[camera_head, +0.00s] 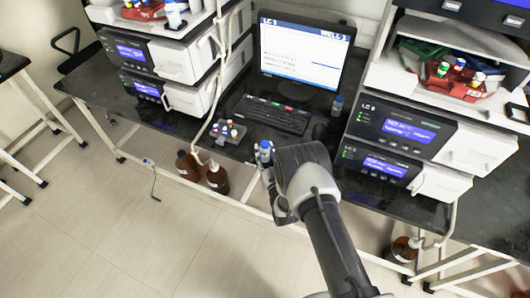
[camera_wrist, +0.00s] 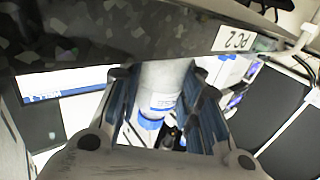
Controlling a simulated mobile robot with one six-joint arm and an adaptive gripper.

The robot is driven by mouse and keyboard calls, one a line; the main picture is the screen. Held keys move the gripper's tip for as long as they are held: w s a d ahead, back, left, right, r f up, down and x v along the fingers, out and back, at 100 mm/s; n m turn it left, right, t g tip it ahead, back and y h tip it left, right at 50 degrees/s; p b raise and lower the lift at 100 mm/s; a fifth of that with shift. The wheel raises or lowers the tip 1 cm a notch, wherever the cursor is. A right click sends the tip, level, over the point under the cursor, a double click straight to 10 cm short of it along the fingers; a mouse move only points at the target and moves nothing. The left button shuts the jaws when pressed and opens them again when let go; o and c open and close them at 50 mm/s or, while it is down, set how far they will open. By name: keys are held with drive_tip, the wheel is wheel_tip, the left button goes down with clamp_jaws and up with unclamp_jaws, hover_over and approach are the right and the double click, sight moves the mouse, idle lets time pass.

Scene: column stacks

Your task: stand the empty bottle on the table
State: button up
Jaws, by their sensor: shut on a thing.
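The bottle (camera_head: 265,155) has a pale body and a blue cap. My gripper (camera_head: 268,175) is shut on it at the front edge of the black table (camera_head: 240,150). In the wrist view the white bottle (camera_wrist: 163,82) with a blue-marked label sits between the two fingers of my gripper (camera_wrist: 160,100). Its blue part shows low between them. In the head view the bottle looks roughly upright. My arm and gripper hide its lower part, so I cannot tell whether its base touches anything.
A rack of small vials (camera_head: 228,130) stands left of the bottle. The keyboard (camera_head: 272,114) and monitor (camera_head: 302,55) are behind. A small blue-capped bottle (camera_head: 337,104) stands beside the right instrument stack (camera_head: 400,125). Brown bottles (camera_head: 217,178) stand below the table.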

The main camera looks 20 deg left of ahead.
drive_tip(key=shift+f, duration=0.25)
drive_tip(key=o, duration=0.8)
drive_tip(key=shift+r, duration=0.1)
drive_tip(key=shift+r, duration=0.15)
drive_tip(key=p+v, duration=0.3)
drive_tip(key=v, duration=0.9)
